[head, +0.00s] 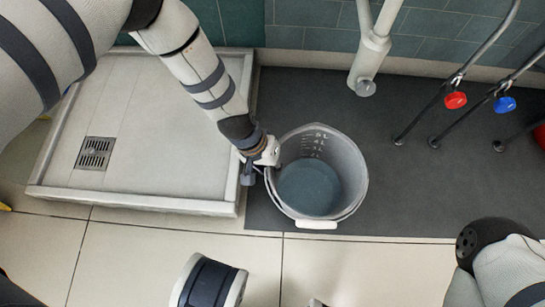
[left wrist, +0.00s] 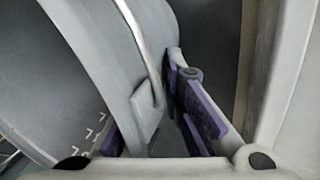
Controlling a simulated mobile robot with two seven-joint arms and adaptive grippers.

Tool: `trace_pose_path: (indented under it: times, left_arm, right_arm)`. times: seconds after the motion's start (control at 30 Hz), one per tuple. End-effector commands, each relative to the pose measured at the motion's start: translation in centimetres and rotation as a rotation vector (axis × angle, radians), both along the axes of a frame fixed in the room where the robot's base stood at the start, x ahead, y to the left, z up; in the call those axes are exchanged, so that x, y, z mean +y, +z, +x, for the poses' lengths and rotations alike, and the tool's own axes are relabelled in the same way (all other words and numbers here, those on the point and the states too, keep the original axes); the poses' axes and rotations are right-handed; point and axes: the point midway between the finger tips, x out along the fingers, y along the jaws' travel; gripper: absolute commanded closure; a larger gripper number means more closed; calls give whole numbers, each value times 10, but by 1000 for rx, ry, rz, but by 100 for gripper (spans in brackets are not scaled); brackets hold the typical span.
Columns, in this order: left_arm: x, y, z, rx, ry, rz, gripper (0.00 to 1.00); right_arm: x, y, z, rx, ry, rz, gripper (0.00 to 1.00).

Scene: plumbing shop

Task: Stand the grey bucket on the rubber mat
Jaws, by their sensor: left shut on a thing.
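The grey bucket (head: 345,160) is upright, with its open top facing my head camera and measuring marks inside its wall. It is over the dark rubber mat (head: 420,195), near the mat's left and front edges. Whether its base touches the mat is hidden by its own walls. My left gripper (head: 268,158) is shut on the left side of the bucket's rim. In the left wrist view the bucket's wall (left wrist: 85,60) lies between the purple-padded fingers (left wrist: 158,125), beside the wire handle. The handle's white grip hangs at the front. My right gripper is not visible.
A shower tray (head: 150,120) with a drain (head: 95,153) lies just left of the bucket. A white waste pipe (head: 370,55) comes down behind it. Pipes with a red valve (head: 455,100) and a blue valve (head: 504,105) stand at the right. The mat between is clear.

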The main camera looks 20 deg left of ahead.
Motion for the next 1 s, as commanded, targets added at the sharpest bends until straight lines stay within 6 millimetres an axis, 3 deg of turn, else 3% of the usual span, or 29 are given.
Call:
trace_pose_path:
  times: [0.37,0.4,0.47,0.77,0.87,1.0]
  left_arm:
    - [-2,-3,4,-6,2,-5,100]
    - [0,-4,2,-5,3,-1,84]
    - [0,-4,2,-5,3,-1,70]
    - [0,-3,2,-6,2,-1,69]
    - [3,10,3,-8,3,-1,69]
    - [15,49,3,-13,3,0,69]
  right_arm:
    - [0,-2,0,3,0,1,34]
    - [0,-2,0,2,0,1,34]
    - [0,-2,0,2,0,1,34]
    - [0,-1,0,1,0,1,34]
    - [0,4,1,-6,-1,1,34]
    - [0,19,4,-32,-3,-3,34]
